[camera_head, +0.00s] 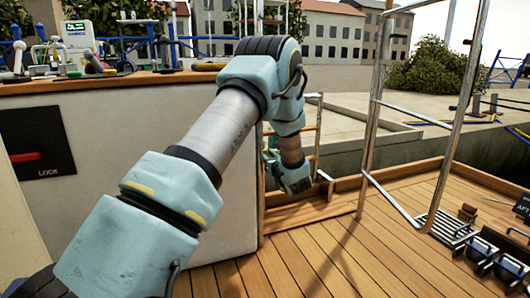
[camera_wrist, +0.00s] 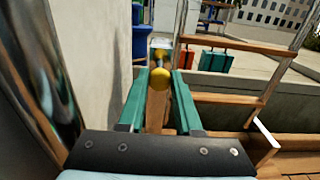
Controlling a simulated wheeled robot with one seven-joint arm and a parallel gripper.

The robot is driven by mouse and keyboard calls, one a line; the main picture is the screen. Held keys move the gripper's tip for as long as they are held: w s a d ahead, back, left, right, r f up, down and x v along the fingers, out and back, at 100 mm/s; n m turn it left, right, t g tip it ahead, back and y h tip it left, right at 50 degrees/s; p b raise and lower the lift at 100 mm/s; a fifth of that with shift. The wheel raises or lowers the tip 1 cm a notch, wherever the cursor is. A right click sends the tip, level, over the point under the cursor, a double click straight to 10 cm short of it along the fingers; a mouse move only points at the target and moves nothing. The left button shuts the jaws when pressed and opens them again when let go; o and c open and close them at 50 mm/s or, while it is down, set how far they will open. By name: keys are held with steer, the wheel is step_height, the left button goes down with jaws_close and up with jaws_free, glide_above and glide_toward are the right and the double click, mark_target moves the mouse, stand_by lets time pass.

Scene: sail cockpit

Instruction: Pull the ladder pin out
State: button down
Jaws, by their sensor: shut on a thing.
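The ladder pin (camera_wrist: 160,79) shows in the wrist view as a round yellow knob, with a smaller yellow part just beyond it. My gripper (camera_wrist: 158,73) has its two green fingers on either side of the knob and is shut on it. The pin's far end is hidden. A ladder with wooden treads (camera_wrist: 236,45) and metal rails stands just right of the fingers. In the head view my arm reaches over the white cabinet's corner and down; the pin and fingertips cannot be made out there.
A white cabinet wall (camera_head: 120,120) with a LOCK panel (camera_head: 37,142) stands left of my arm. A tall metal rail frame (camera_head: 372,110) rises to the right. Black gear (camera_head: 482,248) lies on the wooden deck (camera_head: 330,255) at lower right. Green and red boxes (camera_wrist: 214,62) lie beyond the ladder.

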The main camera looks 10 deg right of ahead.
steer(key=shift+s+d, duration=0.15)
steer(key=shift+s, duration=0.95)
steer(key=c, duration=0.6)
jaws_free()
steer(key=s+d+p, duration=0.1)
steer(key=s+p, duration=0.4)
steer(key=s, duration=0.5)
steer(key=shift+s+d, duration=0.15)
steer(key=shift+s, duration=0.2)
